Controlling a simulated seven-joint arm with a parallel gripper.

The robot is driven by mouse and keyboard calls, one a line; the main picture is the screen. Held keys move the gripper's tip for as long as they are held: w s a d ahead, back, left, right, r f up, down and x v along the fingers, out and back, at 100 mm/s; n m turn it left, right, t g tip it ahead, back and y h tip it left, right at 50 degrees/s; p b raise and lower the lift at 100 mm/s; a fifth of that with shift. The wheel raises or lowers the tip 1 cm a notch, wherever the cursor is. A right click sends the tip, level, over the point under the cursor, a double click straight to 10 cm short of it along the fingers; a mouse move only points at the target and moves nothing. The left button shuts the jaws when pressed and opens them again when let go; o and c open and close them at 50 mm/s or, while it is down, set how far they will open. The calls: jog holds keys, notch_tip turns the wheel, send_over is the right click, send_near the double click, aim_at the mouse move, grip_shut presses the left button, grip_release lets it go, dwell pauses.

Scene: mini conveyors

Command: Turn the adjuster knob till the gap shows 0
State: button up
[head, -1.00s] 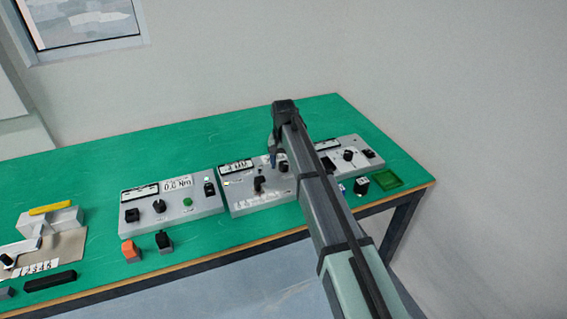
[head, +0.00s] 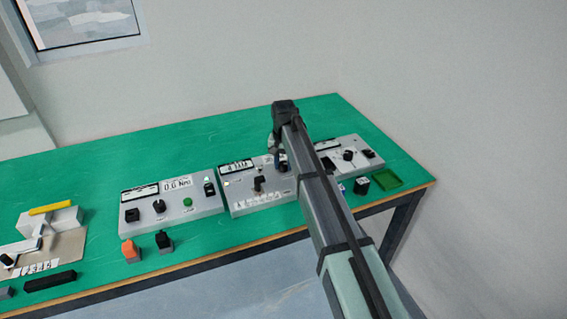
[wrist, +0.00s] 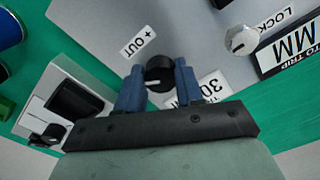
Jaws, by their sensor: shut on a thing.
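The adjuster knob (wrist: 159,72) is a round black knob with a white pointer line, beside a "+ OUT" label. My gripper (wrist: 159,77) has its two blue fingertips closed on either side of it. In the head view my gripper (head: 279,160) is over the right part of the middle grey box (head: 240,206), and my arm and fingers largely hide the knob. The gap display (head: 236,166) on that box seems to read 4 MM. The wrist view shows only the display's "MM" and "TO TRIP" part (wrist: 290,48).
A silver knob (wrist: 241,40) labelled LOCK sits near the gap display. The left grey box (head: 172,217) has a display (head: 176,184) reading about 0.6 Nm. A right grey box (head: 362,151) stands close beside my arm. A green tray (head: 388,178) lies at right.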

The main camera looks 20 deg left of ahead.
aim_at(284, 164)
jog(key=shift+n, duration=0.3)
jog(key=n, duration=0.4)
jog(key=o, duration=1)
jog(key=shift+d, duration=0.1)
jog(key=shift+o, duration=0.2)
notch_tip(284, 164, up, 14)
jog(key=shift+f, duration=0.1)
dwell(0.4)
